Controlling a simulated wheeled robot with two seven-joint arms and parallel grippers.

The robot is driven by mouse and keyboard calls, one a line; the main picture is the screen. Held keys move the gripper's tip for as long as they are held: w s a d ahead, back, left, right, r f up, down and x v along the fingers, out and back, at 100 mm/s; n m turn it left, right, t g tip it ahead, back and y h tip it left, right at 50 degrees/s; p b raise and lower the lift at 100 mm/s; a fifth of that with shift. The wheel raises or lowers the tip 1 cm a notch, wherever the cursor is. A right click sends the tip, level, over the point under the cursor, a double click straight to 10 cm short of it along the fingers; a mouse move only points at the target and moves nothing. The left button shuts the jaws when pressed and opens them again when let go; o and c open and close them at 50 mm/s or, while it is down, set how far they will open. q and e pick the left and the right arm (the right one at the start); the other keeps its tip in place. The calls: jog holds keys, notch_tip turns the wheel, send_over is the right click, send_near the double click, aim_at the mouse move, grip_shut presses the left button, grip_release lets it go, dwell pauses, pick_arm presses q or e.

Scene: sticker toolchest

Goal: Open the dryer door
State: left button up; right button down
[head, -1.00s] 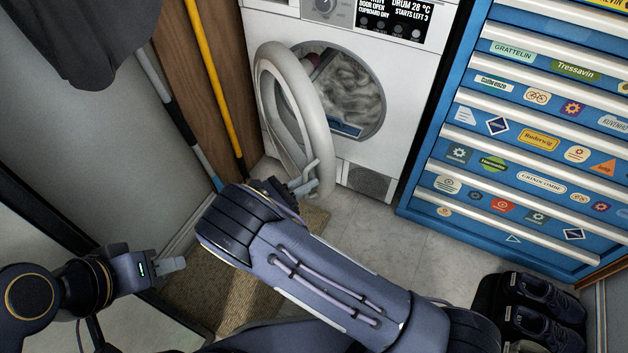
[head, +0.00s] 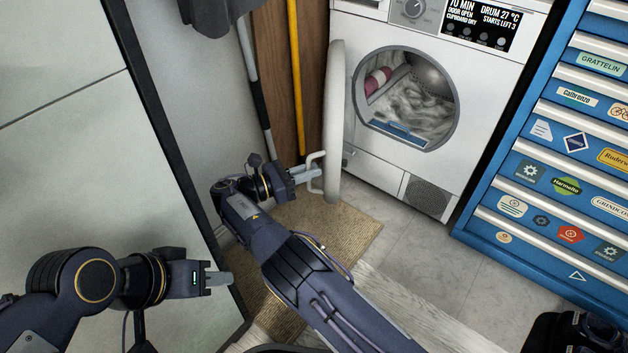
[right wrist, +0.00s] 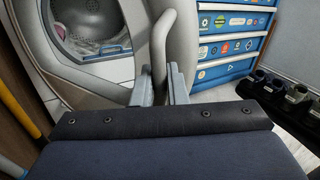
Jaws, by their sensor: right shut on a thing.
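The white dryer (head: 385,165) stands against the back wall with a round opening and laundry inside. Its door (head: 336,110) stands swung out to the left, seen nearly edge-on in the head view, well clear of the opening. My right gripper (head: 308,174) is shut on the door handle (head: 316,158) at the door's lower free edge. In the right wrist view the fingers (right wrist: 162,88) are on either side of the grey handle (right wrist: 158,45). My left gripper (head: 218,278) is empty, away from the dryer at the lower left; its finger gap does not show.
A blue drawer cabinet (head: 550,150) with stickers stands right of the dryer. A yellow pole (head: 296,80) and a dark-and-grey pole (head: 255,80) lean left of the door. A brown mat (head: 345,225) lies below. Shoes (right wrist: 265,88) stand at the right. Tiled floor lies before the dryer.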

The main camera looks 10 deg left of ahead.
jog(key=shift+w+a+r, duration=0.1)
jog(key=shift+w+r, duration=0.1)
jog(key=c, duration=1.6)
grip_release()
jog(key=shift+o, duration=0.2)
jog(key=shift+f, duration=0.1)
jog(key=shift+s, duration=0.1)
